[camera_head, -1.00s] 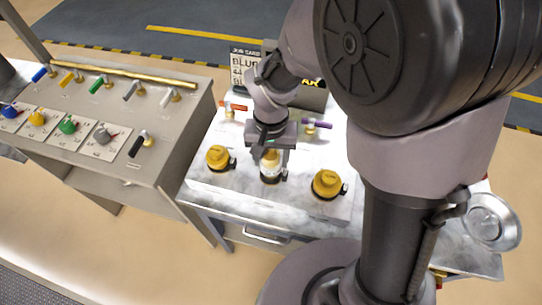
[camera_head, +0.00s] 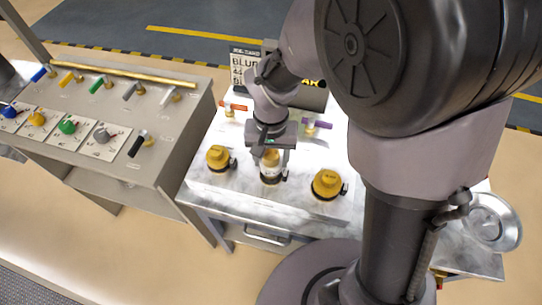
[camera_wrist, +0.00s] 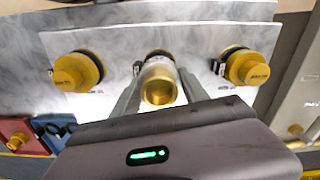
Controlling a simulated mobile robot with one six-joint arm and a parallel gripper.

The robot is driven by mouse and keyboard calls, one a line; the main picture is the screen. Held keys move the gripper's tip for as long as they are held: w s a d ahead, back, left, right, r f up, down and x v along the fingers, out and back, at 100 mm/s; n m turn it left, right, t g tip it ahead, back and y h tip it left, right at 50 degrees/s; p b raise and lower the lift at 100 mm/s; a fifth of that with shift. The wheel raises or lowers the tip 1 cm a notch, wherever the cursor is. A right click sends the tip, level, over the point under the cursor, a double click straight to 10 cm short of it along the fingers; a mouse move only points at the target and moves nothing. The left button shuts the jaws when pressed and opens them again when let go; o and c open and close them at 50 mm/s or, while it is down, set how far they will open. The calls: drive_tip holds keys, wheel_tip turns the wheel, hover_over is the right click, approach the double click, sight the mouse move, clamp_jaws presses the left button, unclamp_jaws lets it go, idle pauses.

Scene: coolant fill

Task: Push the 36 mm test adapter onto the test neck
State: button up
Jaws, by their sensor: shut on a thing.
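The test adapter (camera_wrist: 158,83), a brass and pale cylinder, is between the two fingers of my gripper (camera_wrist: 160,97) in the wrist view. My gripper (camera_head: 271,163) is shut on it over the middle of the steel bench top. In the head view the adapter (camera_head: 270,164) stands about upright, in line with the middle neck, with a dark ring at its lower end. The test neck is mostly hidden under the adapter, and I cannot tell how far the adapter sits on it.
Yellow caps stand to the left (camera_head: 218,157) and right (camera_head: 327,184) of the adapter. An orange-handled valve (camera_head: 234,106) and a purple-handled valve (camera_head: 318,124) are behind. A grey console (camera_head: 120,125) is at left, a round metal dish (camera_head: 493,220) at right.

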drive_tip(key=shift+f, duration=0.15)
drive_tip(key=shift+f+b, duration=0.3)
drive_tip(key=shift+b, duration=0.15)
drive_tip(key=shift+f+b, duration=0.5)
drive_tip(key=shift+f, duration=0.1)
drive_tip(key=shift+r, duration=0.1)
drive_tip(key=shift+r+p, duration=0.7)
drive_tip(key=shift+r, duration=0.05)
drive_tip(key=shift+f, duration=0.2)
idle(0.7)
drive_tip(key=shift+f+b, duration=0.35)
drive_tip(key=shift+b, duration=0.2)
drive_tip(key=shift+f, duration=0.3)
